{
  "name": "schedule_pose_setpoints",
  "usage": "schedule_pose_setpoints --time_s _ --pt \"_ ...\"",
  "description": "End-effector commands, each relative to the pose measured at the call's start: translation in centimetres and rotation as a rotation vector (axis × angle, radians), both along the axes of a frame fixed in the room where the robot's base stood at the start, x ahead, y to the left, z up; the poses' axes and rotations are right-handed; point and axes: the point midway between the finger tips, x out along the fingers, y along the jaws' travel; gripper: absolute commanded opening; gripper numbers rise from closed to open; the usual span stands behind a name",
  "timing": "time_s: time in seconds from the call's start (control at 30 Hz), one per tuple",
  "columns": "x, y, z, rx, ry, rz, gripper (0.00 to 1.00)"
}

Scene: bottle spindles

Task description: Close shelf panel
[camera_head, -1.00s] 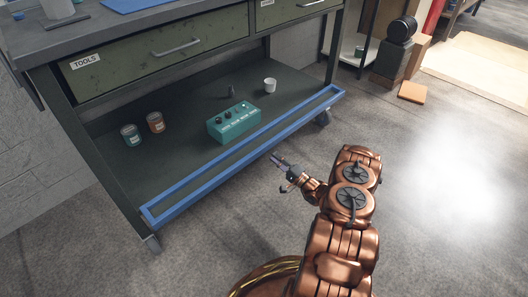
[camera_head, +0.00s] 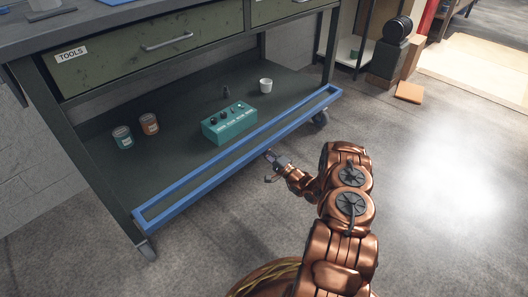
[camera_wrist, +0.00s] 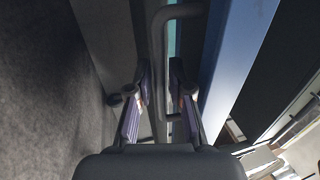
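The blue-framed shelf panel (camera_head: 237,156) runs along the front edge of the workbench's lower shelf (camera_head: 100,160). It leans out and leaves the shelf open to view from above. My gripper (camera_head: 274,163) is low in front of the panel, right of its middle. In the wrist view my gripper (camera_wrist: 158,95) has its two fingers apart. A grey bent handle bar (camera_wrist: 158,60) lies ahead of and between the fingers. The blue panel (camera_wrist: 235,70) fills the area to their right. I cannot tell whether the fingers touch the bar.
A teal box (camera_head: 230,123), a white cup (camera_head: 265,85) and two cans (camera_head: 122,137) (camera_head: 149,123) stand on the shelf. A closed tools drawer (camera_head: 150,55) is above. Caster wheels (camera_head: 146,251) support the bench. Open floor (camera_head: 440,200) lies to the right.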

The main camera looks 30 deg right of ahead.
Motion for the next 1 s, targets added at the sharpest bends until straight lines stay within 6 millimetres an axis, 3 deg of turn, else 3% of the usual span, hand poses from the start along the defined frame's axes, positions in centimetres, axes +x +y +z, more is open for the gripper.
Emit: schedule_pose_setpoints --time_s 0.27,0.47,1.0 --pt "0.11 0.03 0.03 0.001 0.001 0.000 0.20" --pt "0.10 0.04 0.02 0.001 0.001 0.000 0.00" --pt "0.09 0.06 -0.01 0.000 0.001 0.001 0.00"
